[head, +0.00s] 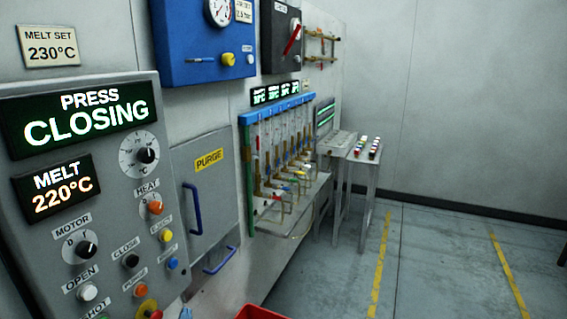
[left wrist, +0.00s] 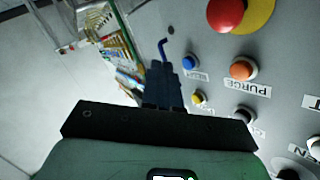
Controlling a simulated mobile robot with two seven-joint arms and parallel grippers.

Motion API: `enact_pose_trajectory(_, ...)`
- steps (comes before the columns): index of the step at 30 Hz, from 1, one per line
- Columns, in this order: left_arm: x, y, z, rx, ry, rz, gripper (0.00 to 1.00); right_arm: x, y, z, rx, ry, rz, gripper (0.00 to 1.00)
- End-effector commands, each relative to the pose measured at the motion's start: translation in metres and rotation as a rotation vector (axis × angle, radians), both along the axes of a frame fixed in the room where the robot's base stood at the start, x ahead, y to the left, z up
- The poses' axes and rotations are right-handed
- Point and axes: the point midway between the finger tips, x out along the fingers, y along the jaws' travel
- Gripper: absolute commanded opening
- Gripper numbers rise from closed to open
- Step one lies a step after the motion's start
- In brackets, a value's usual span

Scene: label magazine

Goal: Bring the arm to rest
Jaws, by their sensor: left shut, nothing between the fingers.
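My left gripper (left wrist: 160,68) shows in the left wrist view as two dark fingers pressed together, with nothing between them. It is in front of the grey control panel, with the blue button (left wrist: 189,63) and the yellow button (left wrist: 199,98) to the right of its fingers. In the head view only a small bluish bit at the bottom edge may belong to it. My right gripper is in neither view.
The panel (head: 113,180) carries knobs, buttons and lit displays reading "PRESS CLOSING" and "MELT 220°C". A purge door (head: 212,185) with a blue handle, a blue-framed tube rack (head: 270,150) and a small table (head: 350,150) follow along the wall. A red bin (head: 262,312) stands below.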

Motion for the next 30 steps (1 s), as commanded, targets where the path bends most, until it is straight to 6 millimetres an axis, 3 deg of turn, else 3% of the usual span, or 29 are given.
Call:
enact_pose_trajectory(1, -0.005, -0.007, -0.044, -0.057, 0.085, -0.021, 0.0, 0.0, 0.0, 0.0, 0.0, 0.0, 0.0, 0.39)
enact_pose_trajectory(3, -0.016, -0.016, -0.096, -0.146, 0.193, -0.043, 0.0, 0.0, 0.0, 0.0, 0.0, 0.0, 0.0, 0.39)
enact_pose_trajectory(8, -0.062, -0.039, -0.208, -0.36, 0.452, -0.049, 0.0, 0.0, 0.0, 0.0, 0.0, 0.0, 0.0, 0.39)
enact_pose_trajectory(11, -0.106, -0.055, -0.27, -0.497, 0.624, -0.022, 0.0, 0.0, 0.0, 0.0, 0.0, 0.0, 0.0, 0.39)
enact_pose_trajectory(15, -0.184, -0.078, -0.342, -0.689, 0.876, 0.058, 0.0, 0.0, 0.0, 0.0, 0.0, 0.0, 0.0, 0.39)
enact_pose_trajectory(19, -0.261, -0.1, -0.385, -0.849, 1.1, 0.166, 0.0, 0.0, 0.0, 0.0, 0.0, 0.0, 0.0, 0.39)
enact_pose_trajectory(24, -0.337, -0.122, -0.407, -0.981, 1.308, 0.296, 0.0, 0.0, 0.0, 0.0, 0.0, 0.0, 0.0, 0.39)
enact_pose_trajectory(27, -0.36, -0.129, -0.411, -1.018, 1.37, 0.342, 0.0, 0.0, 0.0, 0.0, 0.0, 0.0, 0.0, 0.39)
enact_pose_trajectory(30, -0.368, -0.131, -0.411, -1.031, 1.392, 0.36, 0.0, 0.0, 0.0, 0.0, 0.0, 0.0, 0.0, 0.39)
